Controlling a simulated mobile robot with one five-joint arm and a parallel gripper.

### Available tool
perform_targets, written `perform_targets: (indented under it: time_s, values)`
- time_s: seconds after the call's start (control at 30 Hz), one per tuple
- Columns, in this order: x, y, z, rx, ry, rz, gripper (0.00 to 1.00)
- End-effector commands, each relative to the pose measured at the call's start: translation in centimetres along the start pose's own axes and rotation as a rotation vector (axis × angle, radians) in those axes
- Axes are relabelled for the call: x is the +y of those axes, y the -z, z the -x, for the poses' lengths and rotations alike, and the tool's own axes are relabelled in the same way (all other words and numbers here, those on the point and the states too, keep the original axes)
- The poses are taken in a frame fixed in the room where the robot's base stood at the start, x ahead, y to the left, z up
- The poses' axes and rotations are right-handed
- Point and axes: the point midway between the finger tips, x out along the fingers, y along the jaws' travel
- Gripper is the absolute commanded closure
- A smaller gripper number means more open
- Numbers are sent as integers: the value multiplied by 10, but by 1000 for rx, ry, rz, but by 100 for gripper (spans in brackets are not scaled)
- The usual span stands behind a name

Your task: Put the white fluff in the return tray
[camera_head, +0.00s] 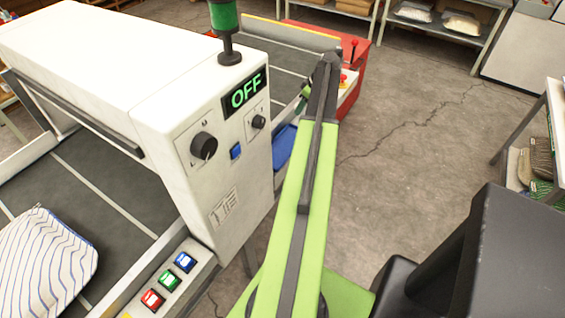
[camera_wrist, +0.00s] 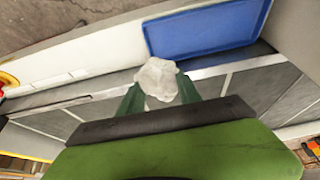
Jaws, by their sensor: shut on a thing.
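The white fluff (camera_wrist: 158,80) is a small lumpy white clump in the wrist view. My gripper (camera_wrist: 160,92) is shut on it, with a dark green finger on each side of the clump. A blue tray (camera_wrist: 208,33) lies just beyond the fluff in the wrist view, on a light surface beside the grey belt. The fluff shows apart from most of the tray, near its lower left edge. In the head view the blue tray (camera_head: 284,146) is partly hidden by my arm, and the fluff cannot be seen there.
A white machine with a lit OFF sign (camera_head: 244,93) stands left of my arm over a dark conveyor belt (camera_head: 105,180). A striped pillow (camera_head: 45,258) lies on the belt. Coloured buttons (camera_head: 168,280) are at its side. A red unit (camera_head: 352,60) stands beyond.

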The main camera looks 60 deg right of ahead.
Motion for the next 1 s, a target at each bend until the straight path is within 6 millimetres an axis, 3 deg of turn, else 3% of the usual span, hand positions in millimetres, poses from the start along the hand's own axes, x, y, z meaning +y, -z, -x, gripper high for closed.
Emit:
perform_targets:
  time_s: [0.03, 0.3, 0.47, 0.73, 0.83, 1.0]
  values:
    - [5, -5, -9, 0, 1, 1, 97]
    - [0, -6, -12, 0, 2, 4, 97]
    - [-30, -10, -33, 0, 3, 5, 97]
    - [-98, -13, -78, 1, 3, 5, 97]
    - [-108, -12, -83, 1, 1, 2, 97]
    - [-108, -12, -85, 0, 1, 1, 97]
